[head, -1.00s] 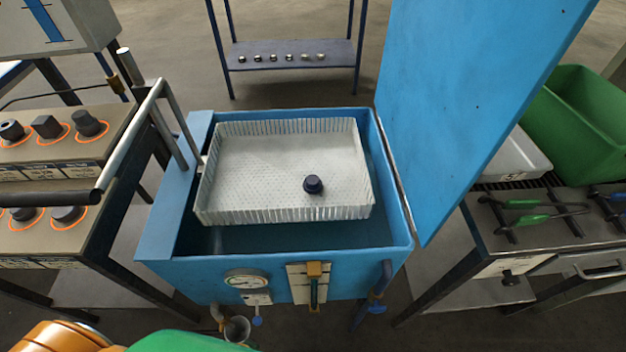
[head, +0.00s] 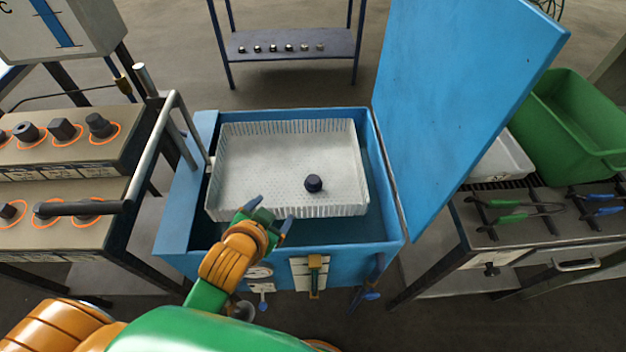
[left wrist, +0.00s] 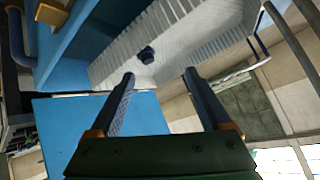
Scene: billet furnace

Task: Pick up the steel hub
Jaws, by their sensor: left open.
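The steel hub (head: 313,183) is a small dark piece standing in the white perforated basket (head: 290,211), toward its front right. The hub also shows in the left wrist view (left wrist: 147,54), beyond the fingertips. My left gripper (head: 268,208) is open and empty at the basket's front edge, left of and nearer than the hub, and apart from it. In the left wrist view its two fingers (left wrist: 158,77) are spread wide. My right gripper is not in view.
The basket hangs in a blue tank (head: 375,236) with its blue lid (head: 468,110) raised on the right. A bench with dark parts (head: 75,165) stands left. A bench with tongs (head: 520,230) and a green bin (head: 570,125) stand right.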

